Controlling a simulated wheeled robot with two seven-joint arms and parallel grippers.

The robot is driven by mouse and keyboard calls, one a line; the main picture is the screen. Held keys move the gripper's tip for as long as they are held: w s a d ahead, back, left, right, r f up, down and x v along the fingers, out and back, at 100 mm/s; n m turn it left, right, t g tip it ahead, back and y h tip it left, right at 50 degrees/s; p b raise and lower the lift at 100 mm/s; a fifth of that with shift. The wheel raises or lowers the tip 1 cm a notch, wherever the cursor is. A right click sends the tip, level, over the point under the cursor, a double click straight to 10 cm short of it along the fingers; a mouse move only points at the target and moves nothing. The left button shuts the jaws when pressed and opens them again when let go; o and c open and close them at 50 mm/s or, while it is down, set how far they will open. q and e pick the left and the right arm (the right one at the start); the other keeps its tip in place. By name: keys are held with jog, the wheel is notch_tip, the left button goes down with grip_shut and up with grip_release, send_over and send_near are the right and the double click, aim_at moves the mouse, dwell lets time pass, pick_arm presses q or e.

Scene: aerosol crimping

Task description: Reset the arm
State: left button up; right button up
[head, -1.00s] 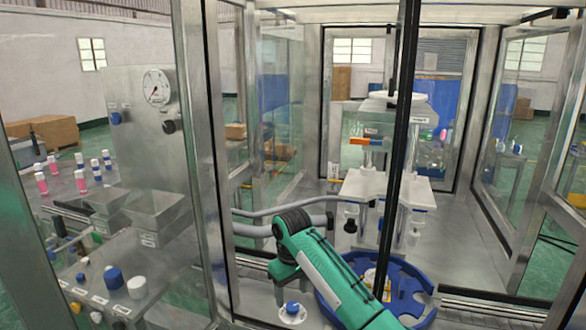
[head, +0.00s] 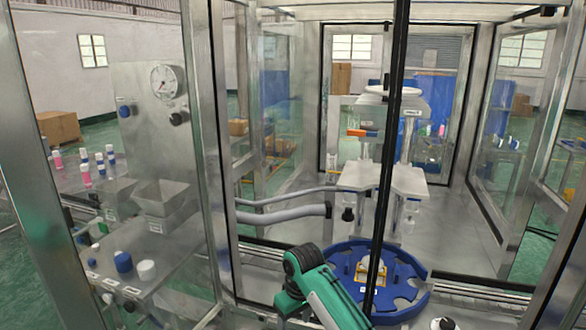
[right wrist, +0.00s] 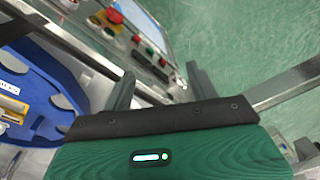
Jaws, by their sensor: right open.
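My green and black arm (head: 325,296) rises from the bottom of the head view, in front of the blue rotary table (head: 405,312). No gripper jaws show in the head view. In the right wrist view my right gripper (right wrist: 162,82) is open, its two grey fingers wide apart with nothing between them. The rotary table's blue rim (right wrist: 62,80) lies to the left of the gripper. My left gripper is in neither view.
A control panel (right wrist: 148,50) with a red button and a screen lies beyond the right gripper's fingers. A dark upright frame post (head: 385,150) crosses the head view. Metal hoppers (head: 162,200) and a gauge (head: 163,82) stand at left, behind glass.

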jog(key=s+d+f+m+t, duration=0.1)
jog(key=s+d+f, duration=0.25)
jog(key=s, duration=0.25)
jog(key=s+d+f+m+y, duration=0.1)
jog(key=s+d+f, duration=0.2)
jog(key=s+f, duration=0.3)
jog(key=s+d+f+m+t, duration=0.1)
jog(key=s+d+f, duration=0.25)
jog(key=s, duration=0.35)
jog(key=s+d+r+m+t+h, duration=0.1)
jog(key=s+d+r, duration=0.1)
jog(key=s+d, duration=0.55)
jog(key=s+d+r+m+h, duration=0.15)
jog(key=s+d, duration=0.35)
jog(key=s, duration=0.6)
notch_tip(320, 180, down, 32)
jog(key=g+b, duration=0.1)
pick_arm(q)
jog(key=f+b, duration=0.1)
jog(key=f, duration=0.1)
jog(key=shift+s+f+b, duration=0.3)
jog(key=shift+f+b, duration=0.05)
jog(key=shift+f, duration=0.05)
pick_arm(e)
jog(key=s+d+f+g, duration=0.1)
jog(key=s+d+f, duration=0.2)
jog(key=s+f, duration=1.6)
jog(key=shift+f, duration=0.95)
jog(key=shift+d, duration=0.1)
